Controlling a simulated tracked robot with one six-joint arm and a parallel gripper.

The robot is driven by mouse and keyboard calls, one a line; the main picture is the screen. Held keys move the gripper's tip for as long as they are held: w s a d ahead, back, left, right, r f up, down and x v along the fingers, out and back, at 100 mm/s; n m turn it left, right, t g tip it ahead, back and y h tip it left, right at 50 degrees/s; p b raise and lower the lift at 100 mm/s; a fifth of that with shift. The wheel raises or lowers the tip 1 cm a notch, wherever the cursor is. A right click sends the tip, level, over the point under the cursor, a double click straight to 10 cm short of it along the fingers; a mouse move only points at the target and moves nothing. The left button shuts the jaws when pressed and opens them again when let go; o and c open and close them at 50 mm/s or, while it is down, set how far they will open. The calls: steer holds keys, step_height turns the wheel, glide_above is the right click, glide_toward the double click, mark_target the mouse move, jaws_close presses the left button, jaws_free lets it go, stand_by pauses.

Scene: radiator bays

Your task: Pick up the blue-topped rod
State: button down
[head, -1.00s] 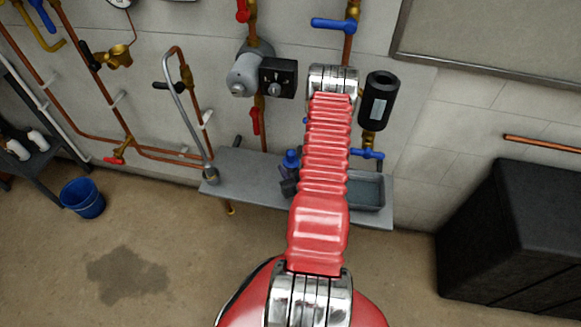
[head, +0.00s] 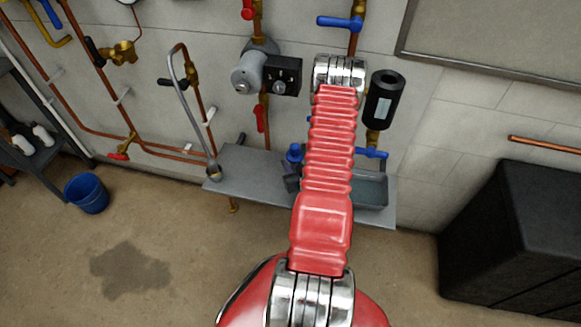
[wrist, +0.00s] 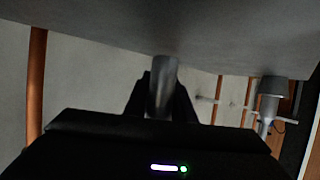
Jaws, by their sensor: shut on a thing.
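In the wrist view, my gripper (wrist: 162,100) is shut, its two dark fingers on either side of a grey rod (wrist: 163,78). The rod's grey end points towards the grey shelf surface; I cannot tell whether it touches. Its other end is hidden behind the gripper body. In the head view, a blue top (head: 295,153) shows over the shelf, just left of my red arm, and I take it for the held rod's top. A dark part of my gripper (head: 291,183) shows just below it. My arm hides the rest.
The narrow grey shelf (head: 245,165) holds a grey tray (head: 371,190) on its right. A bent grey pipe (head: 183,95) comes down at its left end. Pipes with valves, a black cylinder (head: 384,98) and a grey motor unit (head: 250,73) crowd the wall above.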

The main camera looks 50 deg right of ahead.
step_height(320, 180, up, 8)
stand_by(0.5)
stand_by(0.8)
